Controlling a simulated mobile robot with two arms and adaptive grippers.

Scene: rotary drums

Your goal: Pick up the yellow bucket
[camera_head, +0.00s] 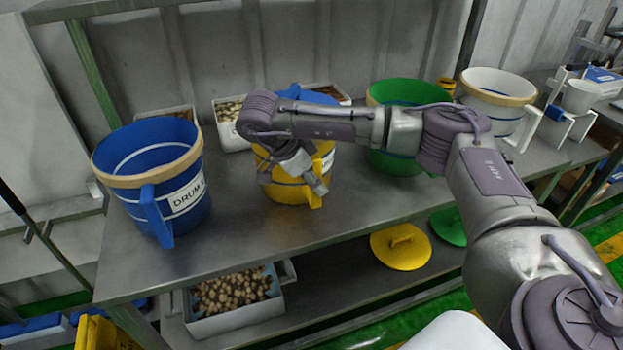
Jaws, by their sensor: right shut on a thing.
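The yellow bucket (290,190) stands upright on the metal shelf (250,235), between the blue bucket and the green bucket. Its upper part is largely hidden behind my right arm. My right gripper (316,190) is at the front of the yellow bucket and is shut on its handle area; the exact grip is small and hard to see. My left gripper is not in view.
A blue bucket (183,190) marked "DRUM" stands left, a green bucket (395,162) right, and a white bucket (495,92) farther right. A yellow lid (402,255) and a crate of brown pieces (215,318) lie below. Bare shelf lies in front.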

